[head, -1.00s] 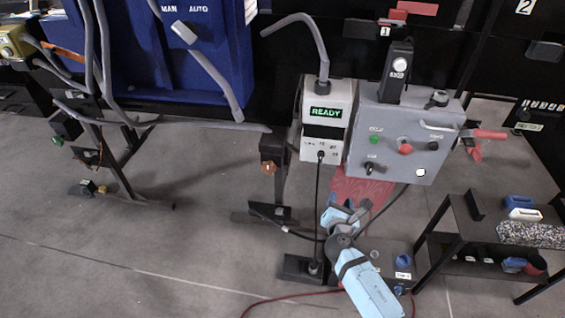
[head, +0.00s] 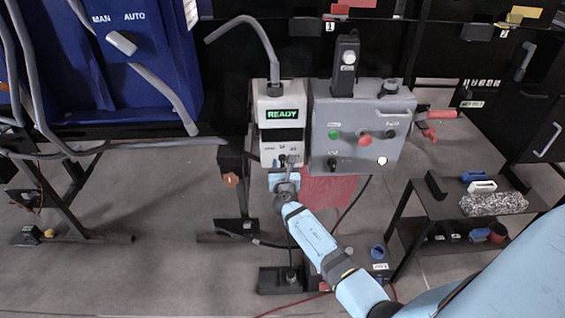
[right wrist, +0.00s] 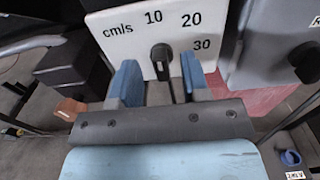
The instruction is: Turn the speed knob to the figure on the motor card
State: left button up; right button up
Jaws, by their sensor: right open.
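The speed knob (right wrist: 161,58) is black and sits on the front of a white box (right wrist: 115,35). Around it are cm/s and the figures 10, 20 and 30. Its upper end is nearest the gap between 10 and 20; I cannot read its exact setting. My right gripper (right wrist: 160,78) is open, with one blue finger on each side of the knob, apart from it in the picture. In the head view the right gripper (head: 285,174) is at the lower front of the box, partly covering it. I cannot make out the motor card. My left gripper is not in view.
A green READY display (head: 282,114) is on the white box. A grey control box (head: 350,120) with buttons and knobs stands close on its right. A shelf (head: 440,208) with blocks is at right. A blue cabinet (head: 140,70) with a MAN/AUTO switch is at left.

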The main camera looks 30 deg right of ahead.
jog(key=shift+x, duration=1.2)
jog(key=c, duration=0.7)
jog(key=shift+c, duration=0.2)
